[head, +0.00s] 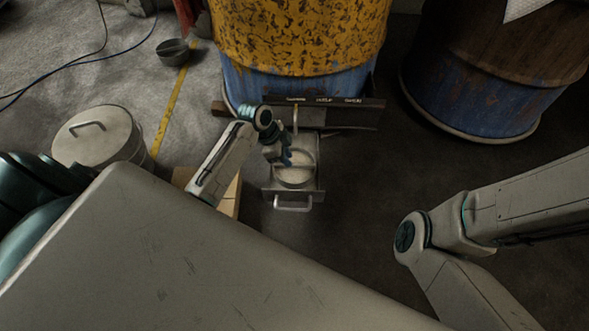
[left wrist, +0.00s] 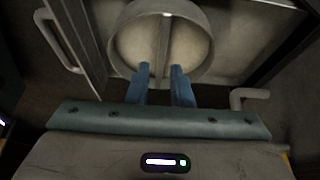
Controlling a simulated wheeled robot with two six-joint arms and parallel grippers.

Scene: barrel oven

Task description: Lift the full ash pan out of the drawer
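The round ash pan (head: 298,172) sits in the pulled-out metal drawer (head: 267,193) below the yellow and blue barrel. In the left wrist view, the pan (left wrist: 133,50) holds pale ash and has a straight handle bar (left wrist: 165,45) across its middle. My left gripper (head: 286,158) is over the pan's barrel-side part in the head view. In the left wrist view, its two blue fingers (left wrist: 160,68) are apart, with the near end of the bar in line with the gap. I cannot tell whether they touch it. My right gripper is out of view; only my right arm shows.
The barrel (head: 300,40) and a labelled ledge (head: 345,101) stand close behind the drawer. The drawer's front handle (head: 293,206) faces me. A lidded metal bucket (head: 98,138) stands left, a dark bowl (head: 173,52) farther back. Floor right of the drawer is clear.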

